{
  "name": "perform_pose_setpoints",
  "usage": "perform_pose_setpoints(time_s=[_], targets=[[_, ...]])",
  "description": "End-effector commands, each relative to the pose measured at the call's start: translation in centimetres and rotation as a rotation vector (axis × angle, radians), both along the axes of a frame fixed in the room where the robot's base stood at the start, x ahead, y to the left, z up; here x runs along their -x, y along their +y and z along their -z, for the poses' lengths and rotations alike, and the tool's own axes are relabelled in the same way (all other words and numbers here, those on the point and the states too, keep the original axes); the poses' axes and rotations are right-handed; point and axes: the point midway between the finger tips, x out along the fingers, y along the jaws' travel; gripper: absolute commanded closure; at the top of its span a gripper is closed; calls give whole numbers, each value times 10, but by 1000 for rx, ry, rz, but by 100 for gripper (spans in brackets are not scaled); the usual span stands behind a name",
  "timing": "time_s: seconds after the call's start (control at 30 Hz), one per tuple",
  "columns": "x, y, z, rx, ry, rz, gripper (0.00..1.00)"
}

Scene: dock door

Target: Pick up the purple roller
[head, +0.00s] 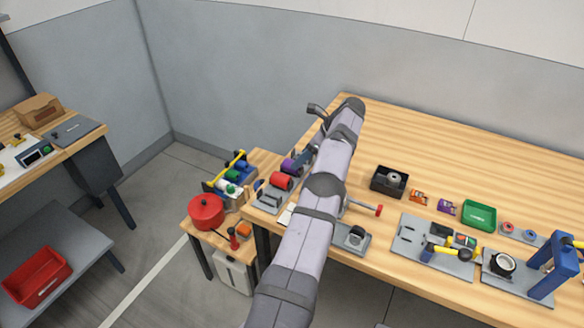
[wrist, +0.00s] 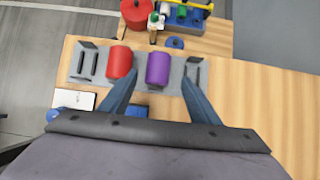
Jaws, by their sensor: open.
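The purple roller (wrist: 159,70) lies on a grey plate (wrist: 141,82) in the wrist view, beside a red roller (wrist: 120,63) to its left. In the head view the purple roller (head: 291,166) is partly covered by my arm and gripper. My gripper (wrist: 158,100) is open and empty. Its two blue-grey fingers point toward the plate, one near the red roller's lower right side and one to the right of the purple roller. The purple roller shows between them, and I see no contact with it.
A red pot (head: 206,212) and a yellow-handled caddy (head: 229,173) stand on a lower side table. Upright grey brackets flank the rollers on the plate. A black box (head: 389,181), a green tray (head: 479,215) and a blue press (head: 553,265) stand farther right. The bench's back right is clear.

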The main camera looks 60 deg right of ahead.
Motion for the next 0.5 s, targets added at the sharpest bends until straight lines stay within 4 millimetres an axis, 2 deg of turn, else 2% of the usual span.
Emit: perform_pose_setpoints(time_s=[0.27, 0.5], targets=[[-6, 1, 7, 1, 0, 0, 44], [-23, 4, 28, 1, 0, -2, 44]])
